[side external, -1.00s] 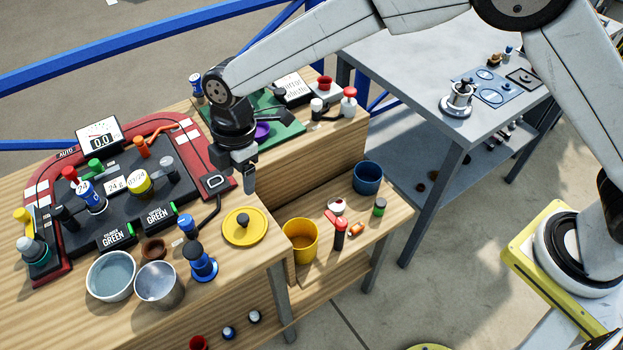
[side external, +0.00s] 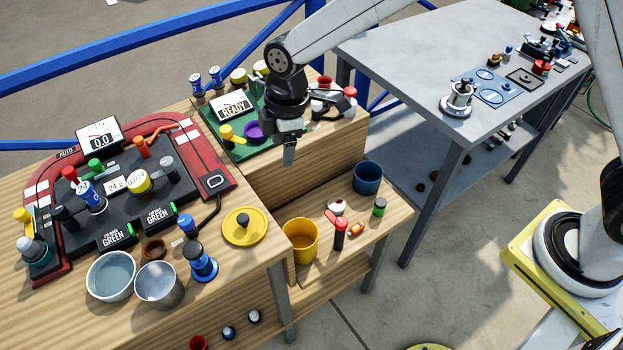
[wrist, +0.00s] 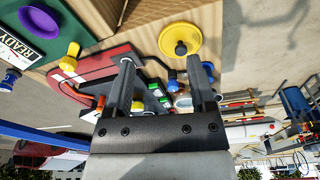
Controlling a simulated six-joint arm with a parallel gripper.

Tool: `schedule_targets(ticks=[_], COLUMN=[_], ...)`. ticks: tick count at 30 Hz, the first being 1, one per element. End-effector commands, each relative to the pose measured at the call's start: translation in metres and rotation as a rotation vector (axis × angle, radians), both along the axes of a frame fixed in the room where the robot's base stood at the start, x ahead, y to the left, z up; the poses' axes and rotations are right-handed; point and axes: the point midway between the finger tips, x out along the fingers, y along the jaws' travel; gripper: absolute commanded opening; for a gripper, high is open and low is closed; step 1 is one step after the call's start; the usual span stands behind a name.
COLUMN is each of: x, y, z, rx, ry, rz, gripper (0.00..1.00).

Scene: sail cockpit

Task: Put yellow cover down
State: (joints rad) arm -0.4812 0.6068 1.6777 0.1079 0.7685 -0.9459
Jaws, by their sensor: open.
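The yellow cover (side external: 245,235) is a round yellow disc with a dark knob in its middle. It lies flat on the wooden table, near its right edge. It also shows in the upper middle of the wrist view (wrist: 190,32). My gripper (side external: 289,160) is open and empty, raised above and to the right of the cover, clear of it. In the wrist view, my two fingers (wrist: 160,63) stand apart with nothing held between them.
A yellow bucket (side external: 300,240) and a blue cup (side external: 367,179) stand on the lower shelf. A blue grinder-like tool (side external: 200,262), a metal cup (side external: 159,286) and a white bowl (side external: 111,278) stand left of the cover. A green board (side external: 245,153) lies behind.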

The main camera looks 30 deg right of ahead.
Motion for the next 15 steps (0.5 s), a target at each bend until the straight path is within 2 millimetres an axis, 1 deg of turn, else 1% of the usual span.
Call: schedule_targets(ticks=[1, 6, 8, 9, 11, 12, 14, 15], x=[-0.003, -0.02, -0.029, -0.035, -0.046, -0.054, -0.066, -0.076], y=[-0.022, -0.084, -0.104, -0.118, -0.137, -0.149, -0.167, -0.178], z=[0.005, 0.012, 0.014, 0.015, 0.016, 0.016, 0.017, 0.017], rx=[0.001, 0.009, 0.013, 0.016, 0.022, 0.027, 0.035, 0.04], ry=[-0.005, -0.021, -0.028, -0.032, -0.038, -0.043, -0.049, -0.053], rz=[-0.086, -0.373, -0.472, -0.538, -0.638, -0.703, -0.802, -0.869], gripper=[0.71, 0.71, 0.71, 0.71, 0.71, 0.71, 0.71, 0.71])
